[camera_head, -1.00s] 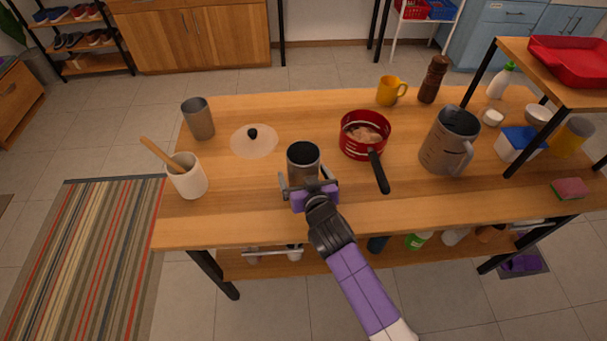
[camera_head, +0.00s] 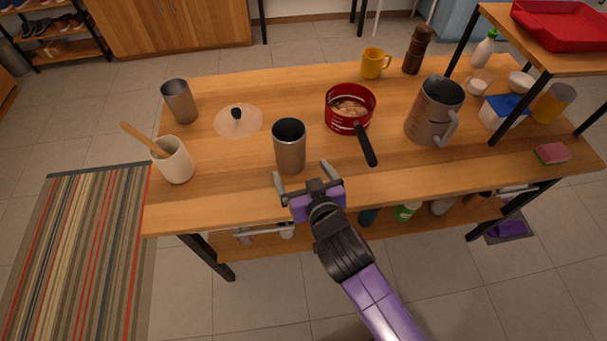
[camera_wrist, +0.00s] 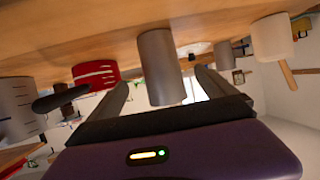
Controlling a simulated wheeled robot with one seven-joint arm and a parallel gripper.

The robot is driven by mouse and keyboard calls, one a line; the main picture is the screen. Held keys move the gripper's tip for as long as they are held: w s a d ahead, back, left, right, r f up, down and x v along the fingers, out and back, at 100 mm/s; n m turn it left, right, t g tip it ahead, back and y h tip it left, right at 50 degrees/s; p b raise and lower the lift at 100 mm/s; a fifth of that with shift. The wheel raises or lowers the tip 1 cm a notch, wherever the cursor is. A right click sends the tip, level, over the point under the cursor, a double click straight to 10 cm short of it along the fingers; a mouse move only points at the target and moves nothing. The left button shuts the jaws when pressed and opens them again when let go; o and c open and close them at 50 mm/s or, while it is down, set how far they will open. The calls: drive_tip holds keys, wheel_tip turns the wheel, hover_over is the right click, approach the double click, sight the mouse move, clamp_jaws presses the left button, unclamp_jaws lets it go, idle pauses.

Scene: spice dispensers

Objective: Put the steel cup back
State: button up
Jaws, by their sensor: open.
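A steel cup (camera_head: 290,147) stands upright near the table's front edge, left of the red pot. A second, similar steel cup (camera_head: 180,101) stands at the table's back left. My gripper (camera_head: 306,180) is open and empty, just in front of the nearer cup and apart from it. In the wrist view, which is upside down, the nearer cup (camera_wrist: 161,68) shows ahead, beyond and between the open fingers (camera_wrist: 158,92). The farther cup (camera_wrist: 225,55) shows smaller behind it.
A red pot (camera_head: 350,98) with a black handle stands right of the nearer cup. A glass lid (camera_head: 252,121) lies behind left. A white holder with a wooden spoon (camera_head: 175,163) stands left. A grey jug (camera_head: 435,112) stands right. The table (camera_head: 230,185) is clear at its front left.

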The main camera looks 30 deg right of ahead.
drive_tip(key=shift+s+r, duration=0.15)
drive_tip(key=shift+s, duration=0.25)
drive_tip(key=s+r+n+t+y, duration=0.1)
drive_tip(key=s+r+n+y, duration=0.1)
drive_tip(key=s, duration=2.3)
drive_tip(key=s+d+r, duration=0.1)
drive_tip(key=s+r, duration=0.6)
drive_tip(key=shift+s+d+t, duration=0.25)
drive_tip(key=shift+t, duration=0.05)
